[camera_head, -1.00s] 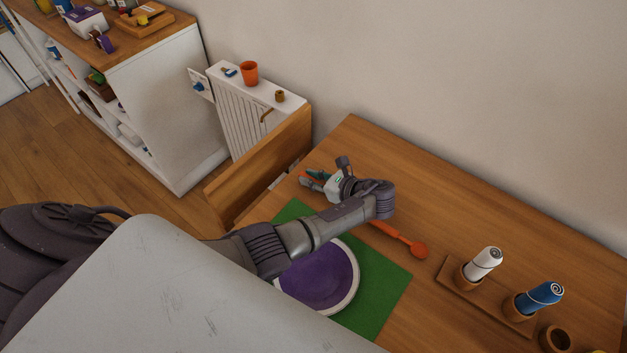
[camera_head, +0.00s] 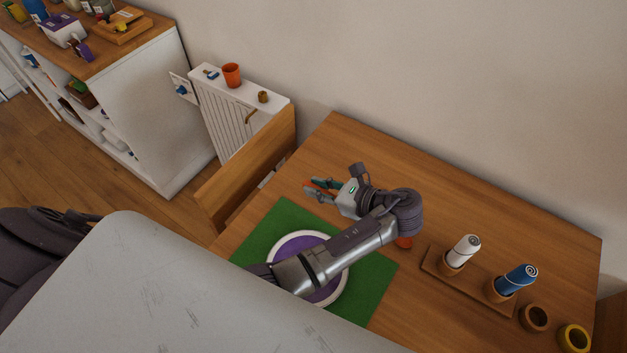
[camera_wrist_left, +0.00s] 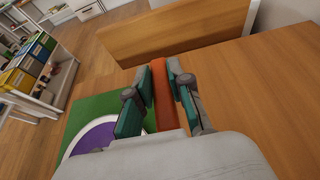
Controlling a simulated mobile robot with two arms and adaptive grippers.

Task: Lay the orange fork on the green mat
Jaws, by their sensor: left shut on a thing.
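The green mat (camera_head: 366,298) lies on the wooden table, with a purple plate with a white rim (camera_head: 345,278) on it. My left gripper (camera_head: 320,188) is just beyond the mat's far edge, over bare table. It is shut on an orange strip-like piece, which I take to be the orange fork (camera_wrist_left: 161,90); in the left wrist view it stands between the two green-padded fingers (camera_wrist_left: 158,95). The fork's ends are mostly hidden, so its prongs cannot be made out. The mat also shows left of the gripper in the wrist view (camera_wrist_left: 92,108). My right gripper is not in view.
A wooden holder (camera_head: 470,284) with a white and a blue bottle stands further right. A wooden chair back (camera_head: 245,170) borders the table's left edge. The table's far side is clear.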

